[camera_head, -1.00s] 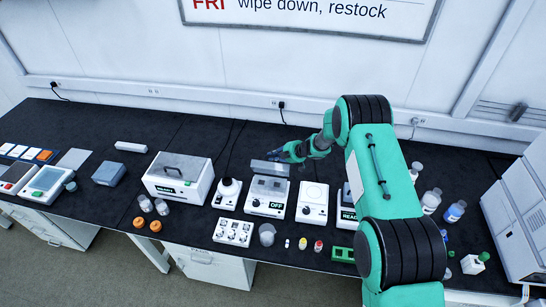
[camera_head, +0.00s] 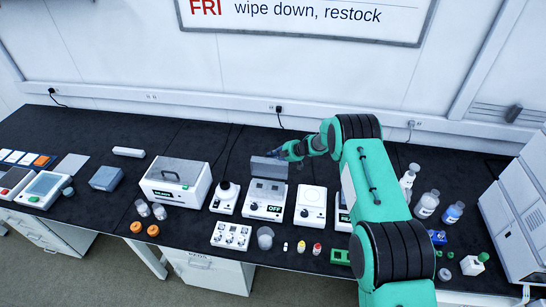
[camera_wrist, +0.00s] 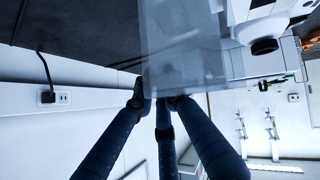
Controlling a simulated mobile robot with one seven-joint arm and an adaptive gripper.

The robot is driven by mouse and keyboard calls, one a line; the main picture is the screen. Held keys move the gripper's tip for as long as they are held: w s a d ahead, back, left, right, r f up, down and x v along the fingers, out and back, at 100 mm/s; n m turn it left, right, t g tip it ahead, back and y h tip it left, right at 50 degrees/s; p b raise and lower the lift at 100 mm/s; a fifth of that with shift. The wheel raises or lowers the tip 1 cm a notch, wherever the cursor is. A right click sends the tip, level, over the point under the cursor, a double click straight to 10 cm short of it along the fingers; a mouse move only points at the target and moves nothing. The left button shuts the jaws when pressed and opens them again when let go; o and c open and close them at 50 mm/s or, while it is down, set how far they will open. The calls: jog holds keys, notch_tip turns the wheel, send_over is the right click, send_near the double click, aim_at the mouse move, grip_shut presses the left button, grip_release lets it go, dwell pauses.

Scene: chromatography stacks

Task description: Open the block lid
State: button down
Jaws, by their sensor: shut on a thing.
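The block heater (camera_head: 264,202) is a white unit with an "OFF" display, in the middle of the bench in the head view. Its translucent grey lid (camera_head: 268,167) stands raised, tilted up at the back of the unit. My gripper (camera_head: 289,152) is at the lid's upper right edge. In the wrist view my dark fingers (camera_wrist: 158,100) are shut on the edge of the lid (camera_wrist: 185,50), which fills the upper middle. The exact finger contact is partly hidden behind the lid.
A white box with a grey lid (camera_head: 176,178) and a small device (camera_head: 225,197) stand to the left. Another white device (camera_head: 311,205) stands close on the right. Small vials and a beaker (camera_head: 265,238) are in front. The bench behind the lid is clear up to the wall.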

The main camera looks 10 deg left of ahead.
jog(key=shift+w+d+f, duration=0.25)
jog(key=shift+f, duration=0.15)
jog(key=c, duration=2)
grip_release()
jog(key=shift+s+f, duration=0.1)
jog(key=shift+f, duration=0.1)
jog(key=shift+s+d, duration=0.15)
jog(key=shift+d, duration=0.05)
jog(key=shift+v, duration=0.8)
jog(key=v, duration=0.3)
jog(key=r+v, duration=0.1)
jog(key=v, duration=0.3)
jog(key=a+v, duration=0.1)
jog(key=v, duration=0.2)
jog(key=shift+d+r, duration=0.15)
jog(key=shift+r, duration=0.3)
